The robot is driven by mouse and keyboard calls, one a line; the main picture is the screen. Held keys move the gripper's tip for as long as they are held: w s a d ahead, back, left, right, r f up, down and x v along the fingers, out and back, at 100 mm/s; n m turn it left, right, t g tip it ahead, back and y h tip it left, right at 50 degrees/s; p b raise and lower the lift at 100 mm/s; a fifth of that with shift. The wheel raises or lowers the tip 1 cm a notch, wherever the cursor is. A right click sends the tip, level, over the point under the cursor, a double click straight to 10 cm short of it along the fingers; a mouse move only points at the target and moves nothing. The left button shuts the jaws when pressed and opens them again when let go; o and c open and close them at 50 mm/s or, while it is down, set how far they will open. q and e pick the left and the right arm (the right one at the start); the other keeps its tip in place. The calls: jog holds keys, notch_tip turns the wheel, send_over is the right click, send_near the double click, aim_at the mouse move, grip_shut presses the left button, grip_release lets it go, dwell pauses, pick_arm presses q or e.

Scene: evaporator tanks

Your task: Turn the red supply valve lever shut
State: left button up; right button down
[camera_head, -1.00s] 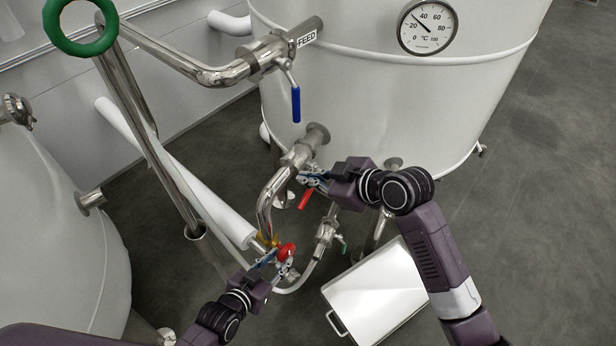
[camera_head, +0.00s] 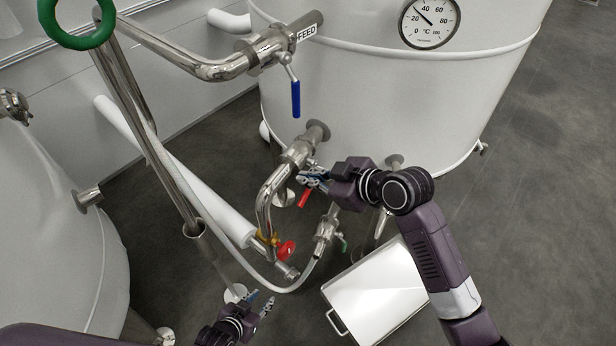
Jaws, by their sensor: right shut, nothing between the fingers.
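A small red lever (camera_head: 304,198) hangs from the steel valve (camera_head: 297,154) on the pipe at the tank's lower side. A second red handle (camera_head: 287,249) sits on a brass fitting (camera_head: 267,238) lower on the same pipe. The frames do not label either as the supply valve. My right gripper (camera_head: 306,178) is shut and empty, just above the small red lever, partly covering its upper end; contact cannot be told. My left gripper (camera_head: 260,301) is open and empty, below and apart from the second red handle.
A blue lever (camera_head: 296,98) hangs from the FEED pipe above. A green handwheel (camera_head: 78,12) is at upper left. A small green-handled valve (camera_head: 325,232) and hose are close to my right arm.

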pick_arm(q)
jog(key=s+a+f+g, duration=0.2)
jog(key=s+f, duration=0.3)
jog(key=s, duration=0.4)
jog(key=s+a+f+n+g+y, duration=0.1)
jog(key=s+a+f+g, duration=0.1)
jog(key=s+f, duration=0.4)
jog(key=s+a+f+g+y, duration=0.1)
jog(key=s+f, duration=0.5)
jog(key=s, duration=0.8)
jog(key=shift+a+f+g, duration=0.15)
jog(key=shift+a+g, duration=0.7)
jog(key=shift+g, duration=0.15)
pick_arm(e)
jog(key=shift+s+a+f, duration=0.1)
jog(key=shift+s+f, duration=0.05)
jog(key=shift+f, duration=0.2)
pick_arm(q)
jog(key=shift+s+f+b, duration=0.1)
jog(key=shift+f+b, duration=0.1)
jog(key=shift+b, duration=0.2)
pick_arm(e)
jog(key=shift+s+f+n+t, duration=0.15)
jog(key=shift+f+n+t, duration=0.15)
jog(key=shift+n+t, duration=0.1)
